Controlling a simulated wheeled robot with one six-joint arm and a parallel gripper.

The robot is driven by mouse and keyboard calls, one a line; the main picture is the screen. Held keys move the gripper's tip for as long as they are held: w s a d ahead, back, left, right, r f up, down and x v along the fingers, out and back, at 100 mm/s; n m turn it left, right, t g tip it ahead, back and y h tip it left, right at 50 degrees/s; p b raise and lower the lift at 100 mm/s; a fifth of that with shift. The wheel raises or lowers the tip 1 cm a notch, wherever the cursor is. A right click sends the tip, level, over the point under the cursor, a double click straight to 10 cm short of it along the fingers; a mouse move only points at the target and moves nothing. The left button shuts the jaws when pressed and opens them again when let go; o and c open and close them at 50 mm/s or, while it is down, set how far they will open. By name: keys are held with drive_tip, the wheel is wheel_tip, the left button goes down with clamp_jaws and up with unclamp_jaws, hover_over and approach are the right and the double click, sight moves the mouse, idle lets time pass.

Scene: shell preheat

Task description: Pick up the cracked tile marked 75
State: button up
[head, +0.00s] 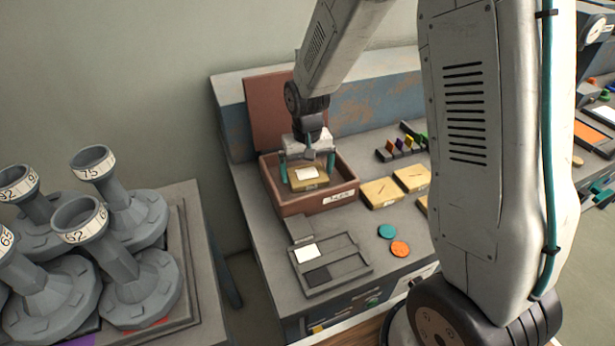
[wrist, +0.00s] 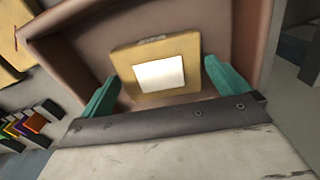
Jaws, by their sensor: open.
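A yellow tile with a white square on top lies in the brown open box (head: 335,196); the tile (head: 309,184) also shows in the wrist view (wrist: 128,66). I cannot read a 75 or make out a crack on it. My gripper (head: 307,168) is inside the box, pointing down over this tile. Its teal fingers are open, and in the wrist view my gripper (wrist: 162,85) has one finger towards each side of the tile. I cannot tell whether they touch it.
A grey divided tray (head: 355,270) with a white and a dark square stands in front of the box. Teal and orange discs (head: 400,249) lie beside it. A rack of coloured tabs (head: 400,146) is behind the tiles. Grey pedestals with number labels, one reading 75 (head: 93,163), stand at left.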

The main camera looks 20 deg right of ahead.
drive_tip(key=shift+f, duration=0.3)
drive_tip(key=c, duration=0.9)
drive_tip(key=shift+r, duration=0.1)
